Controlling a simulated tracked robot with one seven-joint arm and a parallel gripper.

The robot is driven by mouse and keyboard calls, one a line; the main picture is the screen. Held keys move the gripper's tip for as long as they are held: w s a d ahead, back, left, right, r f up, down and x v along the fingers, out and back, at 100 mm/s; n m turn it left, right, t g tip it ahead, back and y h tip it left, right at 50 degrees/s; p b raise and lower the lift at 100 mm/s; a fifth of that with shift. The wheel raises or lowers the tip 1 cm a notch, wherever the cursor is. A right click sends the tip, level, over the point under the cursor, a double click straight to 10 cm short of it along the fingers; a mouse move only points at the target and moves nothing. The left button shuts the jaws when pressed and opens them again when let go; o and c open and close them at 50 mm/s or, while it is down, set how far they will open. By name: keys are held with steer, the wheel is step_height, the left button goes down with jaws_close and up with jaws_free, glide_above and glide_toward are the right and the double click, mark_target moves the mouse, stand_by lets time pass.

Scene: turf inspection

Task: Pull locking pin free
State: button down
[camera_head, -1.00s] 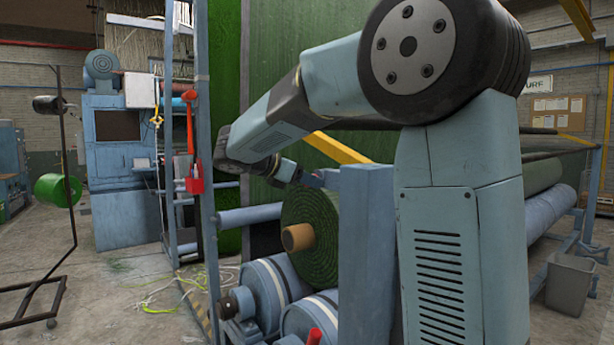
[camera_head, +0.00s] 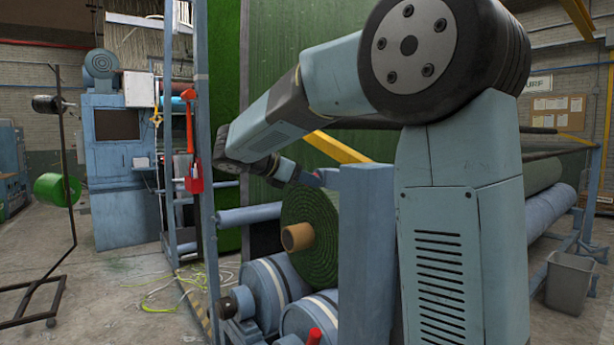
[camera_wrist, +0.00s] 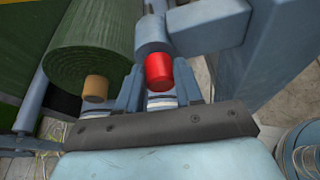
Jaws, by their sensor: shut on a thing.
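The locking pin shows as a red cylindrical knob (camera_wrist: 158,70) in the wrist view. It sits against a blue round housing on a blue bar (camera_wrist: 205,28). My gripper (camera_wrist: 158,88) is shut on the red knob, with one grey-blue finger on each side of it. Whether the pin's shaft is still inside the housing cannot be seen. In the head view my wrist reaches behind a blue upright post (camera_head: 366,250), which hides the fingers and most of the knob.
A green turf roll (camera_head: 316,235) on an orange-brown core (camera_head: 297,237) rests by blue rollers (camera_head: 265,290), left of the post. Another red handle (camera_head: 314,336) is low in front. A blue frame upright (camera_head: 203,150) stands left. Loose yellow-green strands lie on the floor.

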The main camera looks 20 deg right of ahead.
steer(key=shift+s+a+f, duration=0.1)
steer(key=shift+s+a, duration=0.2)
steer(key=shift+a, duration=0.35)
steer(key=shift+s+a, duration=0.2)
steer(key=shift+a, duration=0.35)
steer(key=shift+a, duration=0.1)
steer(key=shift+s+a, duration=0.1)
steer(key=shift+a, duration=0.2)
steer(key=shift+a, duration=0.2)
steer(key=shift+s+a, duration=0.15)
steer(key=shift+a, duration=0.15)
steer(key=shift+a, duration=0.1)
steer(key=s+a, duration=0.2)
steer(key=a, duration=0.4)
steer(key=shift+s+a, duration=0.15)
steer(key=shift+a, duration=0.15)
stand_by(1.8)
